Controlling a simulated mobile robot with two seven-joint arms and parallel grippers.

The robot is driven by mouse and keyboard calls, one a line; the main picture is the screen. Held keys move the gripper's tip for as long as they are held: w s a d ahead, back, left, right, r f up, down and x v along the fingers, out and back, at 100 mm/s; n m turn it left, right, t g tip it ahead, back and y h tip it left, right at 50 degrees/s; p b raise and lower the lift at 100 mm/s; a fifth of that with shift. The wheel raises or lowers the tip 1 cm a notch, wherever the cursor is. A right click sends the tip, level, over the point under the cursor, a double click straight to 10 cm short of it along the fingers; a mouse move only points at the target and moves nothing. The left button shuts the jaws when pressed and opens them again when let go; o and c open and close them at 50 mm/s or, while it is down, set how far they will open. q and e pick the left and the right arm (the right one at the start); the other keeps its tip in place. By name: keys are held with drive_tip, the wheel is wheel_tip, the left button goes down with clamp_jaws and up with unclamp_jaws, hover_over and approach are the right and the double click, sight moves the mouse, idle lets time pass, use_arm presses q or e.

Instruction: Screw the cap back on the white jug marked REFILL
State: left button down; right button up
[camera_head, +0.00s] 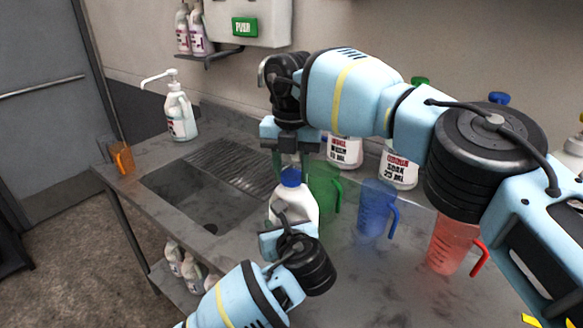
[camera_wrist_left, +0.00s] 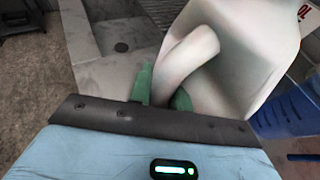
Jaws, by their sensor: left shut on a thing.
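The white jug (camera_head: 293,208) stands on the grey counter beside the sink, and its marking is not visible. Its handle (camera_wrist_left: 188,55) fills the middle of the left wrist view. My left gripper (camera_wrist_left: 165,90) is shut on this handle, with a green fingertip on each side. A blue cap (camera_head: 290,177) is at the top of the jug; I cannot tell whether it is seated or just above the neck. My right gripper (camera_head: 292,160) points down from above, its fingers at the cap. Whether they are closed on it is unclear.
A green pitcher (camera_head: 324,190) is close on the jug's right, then a blue pitcher (camera_head: 374,212) and a red pitcher (camera_head: 448,245). Labelled white jugs (camera_head: 398,168) stand along the wall. A sink (camera_head: 190,200) lies left, with a pump bottle (camera_head: 180,115) behind it.

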drive_tip(key=o, duration=0.4)
drive_tip(key=shift+o, duration=0.2)
drive_tip(key=shift+r, duration=2.3)
drive_tip(key=shift+c, duration=0.4)
drive_tip(key=n, duration=0.2)
drive_tip(key=r+n, duration=0.1)
drive_tip(key=n, duration=0.1)
drive_tip(key=r+n, duration=0.1)
drive_tip(key=n, duration=0.1)
drive_tip(key=shift+n, duration=0.3)
drive_tip(key=n, duration=0.2)
drive_tip(key=r+n, duration=0.1)
drive_tip(key=n, duration=0.3)
drive_tip(key=shift+r, duration=0.25)
drive_tip(key=shift+f, duration=0.1)
drive_tip(key=shift+f, duration=3.95)
